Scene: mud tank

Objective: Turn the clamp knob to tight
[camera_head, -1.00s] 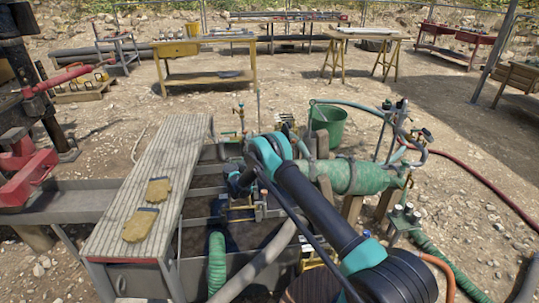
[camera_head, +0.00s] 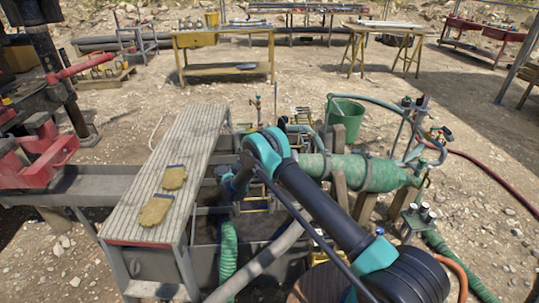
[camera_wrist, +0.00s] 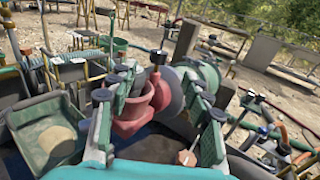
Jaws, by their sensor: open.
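My gripper (camera_wrist: 160,77) is open in the wrist view, its two green, dark-bolted fingers spread left and right. The gap between fingers and these parts is hard to judge. I cannot tell for certain which part is the clamp knob. A small orange-brown piece (camera_wrist: 185,157) shows low between the fingers. In the head view my arm hides the gripper's tips, over the tank (camera_head: 150,262) left of the green pipe (camera_head: 375,173).
A slatted walkway (camera_head: 195,135) with two yellow gloves (camera_head: 155,210) lies left of my arm. A green bucket (camera_head: 345,120), upright valves and hoses crowd the right side. A green tray (camera_wrist: 45,140) stands at left in the wrist view. Open gravel lies beyond.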

